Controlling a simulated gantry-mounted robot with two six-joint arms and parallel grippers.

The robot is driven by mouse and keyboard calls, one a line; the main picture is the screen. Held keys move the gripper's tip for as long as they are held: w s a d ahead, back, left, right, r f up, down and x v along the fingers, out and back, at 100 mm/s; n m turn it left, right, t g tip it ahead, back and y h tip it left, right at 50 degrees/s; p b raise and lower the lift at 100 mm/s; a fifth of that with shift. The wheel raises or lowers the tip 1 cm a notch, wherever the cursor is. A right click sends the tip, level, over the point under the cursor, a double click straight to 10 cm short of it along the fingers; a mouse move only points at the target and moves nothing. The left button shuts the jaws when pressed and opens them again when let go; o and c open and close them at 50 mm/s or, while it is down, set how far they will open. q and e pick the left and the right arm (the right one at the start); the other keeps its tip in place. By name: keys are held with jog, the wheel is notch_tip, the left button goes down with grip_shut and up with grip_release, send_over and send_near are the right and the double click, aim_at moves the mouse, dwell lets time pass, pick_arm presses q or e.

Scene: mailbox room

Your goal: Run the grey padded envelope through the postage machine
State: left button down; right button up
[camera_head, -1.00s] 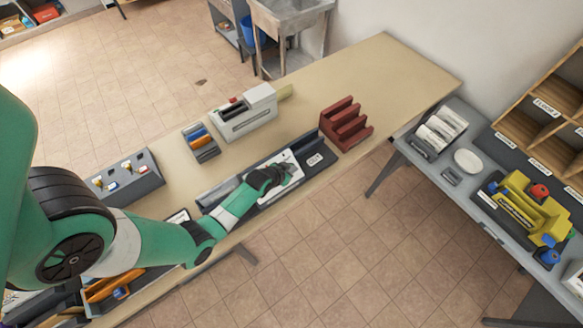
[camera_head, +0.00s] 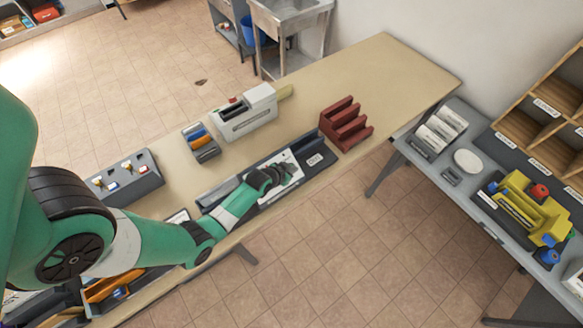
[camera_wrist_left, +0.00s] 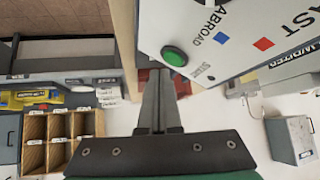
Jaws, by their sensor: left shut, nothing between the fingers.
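The postage machine (camera_head: 290,189) lies along the front edge of the long tan table. It is a long dark body with a white top panel. In the left wrist view the white panel (camera_wrist_left: 213,28) shows ABROAD and START lettering, a green button (camera_wrist_left: 174,56), and blue and red squares. My left gripper (camera_head: 287,174) is over the panel in the head view. In the wrist view its fingers (camera_wrist_left: 160,75) are together and empty, close to the green button; contact cannot be told. I cannot make out the grey padded envelope with certainty. My right gripper is not in view.
A red slotted rack (camera_head: 345,125) stands right of the machine. A white-and-grey device (camera_head: 245,112) and a small coloured-item holder (camera_head: 200,142) stand behind it. A grey switch box (camera_head: 128,178) is at left. The far right of the tan table (camera_head: 390,75) is clear.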

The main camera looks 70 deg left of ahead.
pick_arm(q)
jog(key=shift+f, duration=0.1)
jog(key=shift+a+f+b, duration=0.2)
jog(key=shift+f+b, duration=0.1)
